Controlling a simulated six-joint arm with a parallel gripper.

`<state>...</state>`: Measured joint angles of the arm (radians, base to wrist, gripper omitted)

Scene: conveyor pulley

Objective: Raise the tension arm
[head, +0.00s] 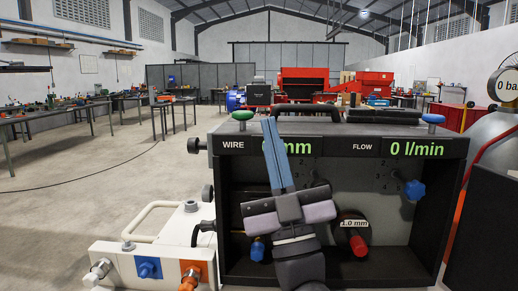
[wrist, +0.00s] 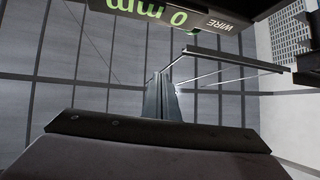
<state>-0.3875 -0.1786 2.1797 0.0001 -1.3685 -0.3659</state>
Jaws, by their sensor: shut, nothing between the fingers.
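My gripper (head: 270,128) reaches up in front of the open-fronted dark wire-feed box (head: 440,225), with its blue-grey fingers together and nothing between them. The fingertips overlap the WIRE display (head: 236,146) in the head view. In the wrist view the closed fingers (wrist: 160,92) point away, below an upside-down display (wrist: 150,14). Inside the box are a red roller knob (head: 358,244) under a "1.0 mm" label and a blue-and-yellow knob (head: 257,249). I cannot single out the tension arm; my gripper and wrist hide the middle of the box. Contact with the box is unclear.
A blue dial knob (head: 411,189) sits at the box's right, beside numbers. Green (head: 242,115) and blue (head: 433,118) knobs top the box. A white unit (head: 165,235) with a loop handle stands at left. A gauge (head: 505,85) is at far right. The floor (head: 80,215) at left is open.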

